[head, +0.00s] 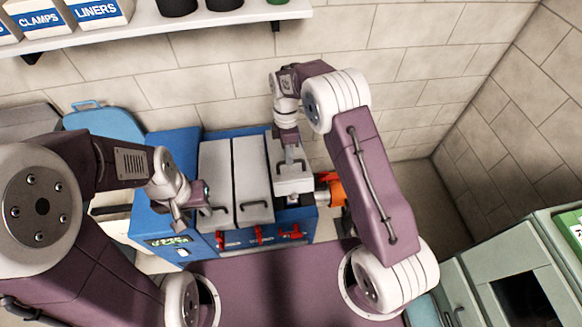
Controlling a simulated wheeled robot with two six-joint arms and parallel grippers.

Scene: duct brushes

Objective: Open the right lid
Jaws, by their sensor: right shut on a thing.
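A blue machine (165,215) stands against the tiled wall with long grey lids side by side on top. The left lid (215,165) and the middle lid (250,160) lie flat, each with a dark handle near its front end. The right lid (295,186) is pale and partly covered by my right arm; how far it is raised is hard to tell. My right gripper (290,163) is over it, shut on its handle. My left gripper (192,207) is beside the front of the left lid, apparently open and empty.
Red latches (258,235) line the machine's front. An orange part (330,190) sticks out at its right. A shelf (210,18) with labelled bins hangs above. A grey-green cabinet (510,265) stands at the right. Bare floor lies in the corner behind my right arm.

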